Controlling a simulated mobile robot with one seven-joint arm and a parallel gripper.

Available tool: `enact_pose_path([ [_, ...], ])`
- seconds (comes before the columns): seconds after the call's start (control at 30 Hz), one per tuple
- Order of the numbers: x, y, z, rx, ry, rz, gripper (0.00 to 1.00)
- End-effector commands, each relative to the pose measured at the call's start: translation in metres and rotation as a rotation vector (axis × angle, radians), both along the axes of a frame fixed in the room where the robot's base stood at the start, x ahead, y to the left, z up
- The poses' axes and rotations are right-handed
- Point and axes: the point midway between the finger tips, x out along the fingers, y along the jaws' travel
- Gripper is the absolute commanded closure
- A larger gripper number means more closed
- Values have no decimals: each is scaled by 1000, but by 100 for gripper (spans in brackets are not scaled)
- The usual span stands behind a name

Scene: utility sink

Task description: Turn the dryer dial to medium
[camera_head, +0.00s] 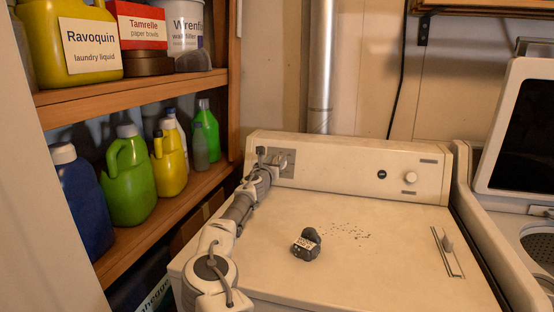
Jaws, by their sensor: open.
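The dryer (345,215) is cream coloured, with a raised control panel at its back. A grey plate (288,157) sits at the panel's left end. A small light dial seems to be on this plate, partly hidden by my gripper; its setting and markings are too small to read. My gripper (276,161) is at this plate, open, with its fingers close to the dial. I cannot tell whether they touch it.
A dark labelled lump (306,243) and scattered crumbs (350,232) lie on the dryer top. A slider (447,243) is set in its right side. Wooden shelves (150,225) with bottles stand close on the left. A washer with a raised lid (515,125) stands on the right.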

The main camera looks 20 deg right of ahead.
Motion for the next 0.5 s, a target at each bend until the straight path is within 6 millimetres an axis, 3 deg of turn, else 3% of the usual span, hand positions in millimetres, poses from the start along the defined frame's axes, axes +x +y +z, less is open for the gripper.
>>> enact_pose_path([
  [0.5, 15, -11, 0, 1, 1, 0, 50],
])
